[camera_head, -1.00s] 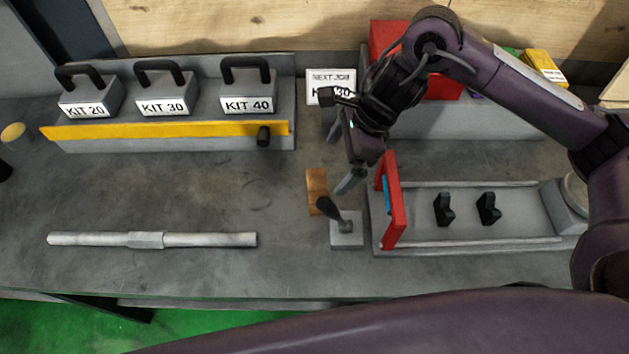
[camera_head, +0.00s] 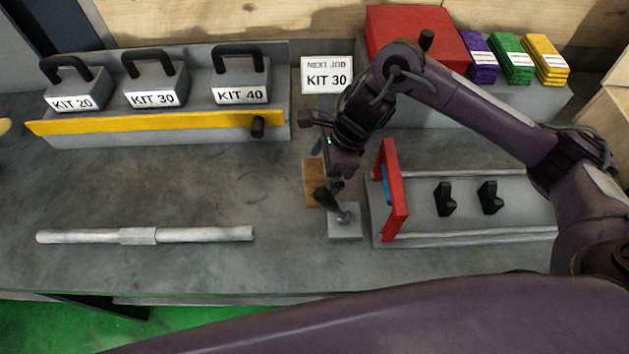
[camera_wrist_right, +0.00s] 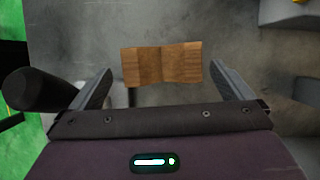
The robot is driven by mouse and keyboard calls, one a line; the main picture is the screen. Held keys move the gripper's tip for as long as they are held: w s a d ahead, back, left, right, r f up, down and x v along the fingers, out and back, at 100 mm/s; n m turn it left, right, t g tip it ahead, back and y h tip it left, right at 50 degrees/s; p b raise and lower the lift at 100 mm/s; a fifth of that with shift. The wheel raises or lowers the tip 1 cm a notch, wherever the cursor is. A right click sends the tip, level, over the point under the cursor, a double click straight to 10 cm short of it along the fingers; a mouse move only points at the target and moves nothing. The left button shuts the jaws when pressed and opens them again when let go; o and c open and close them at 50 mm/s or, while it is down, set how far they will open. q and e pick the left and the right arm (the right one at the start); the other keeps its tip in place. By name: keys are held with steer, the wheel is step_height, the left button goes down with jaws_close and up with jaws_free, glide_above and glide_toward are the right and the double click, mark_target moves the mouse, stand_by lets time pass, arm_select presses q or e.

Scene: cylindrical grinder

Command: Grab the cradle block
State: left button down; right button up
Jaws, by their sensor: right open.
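The cradle block is a small brown wooden block with a shallow crease across its middle. In the head view the cradle block (camera_head: 313,184) lies on the bench left of the red-ended fixture, partly hidden by my right gripper. In the right wrist view the cradle block (camera_wrist_right: 161,65) lies crosswise between the fingertips, with a gap on each side. My right gripper (camera_head: 334,184) is open and empty, pointing down over the block. In the wrist view its fingers (camera_wrist_right: 160,76) are spread wider than the block. My left gripper is not in view.
A black-handled lever (camera_head: 344,218) stands close beside the block; its knob (camera_wrist_right: 36,91) is near the left finger in the wrist view. The fixture (camera_head: 470,205) with a red end plate (camera_head: 391,190) is right. A grey shaft (camera_head: 140,236) lies left. Kit weights (camera_head: 155,85) stand behind.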

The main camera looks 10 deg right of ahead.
mark_target(311, 182)
steer(key=p+x, duration=0.2)
steer(key=x, duration=0.3)
steer(key=shift+w, duration=0.1)
steer(key=shift+a+f, duration=0.1)
steer(key=shift+f, duration=0.1)
steer(key=c, duration=0.9)
steer(key=shift+c, duration=0.2)
steer(key=shift+r, duration=0.15)
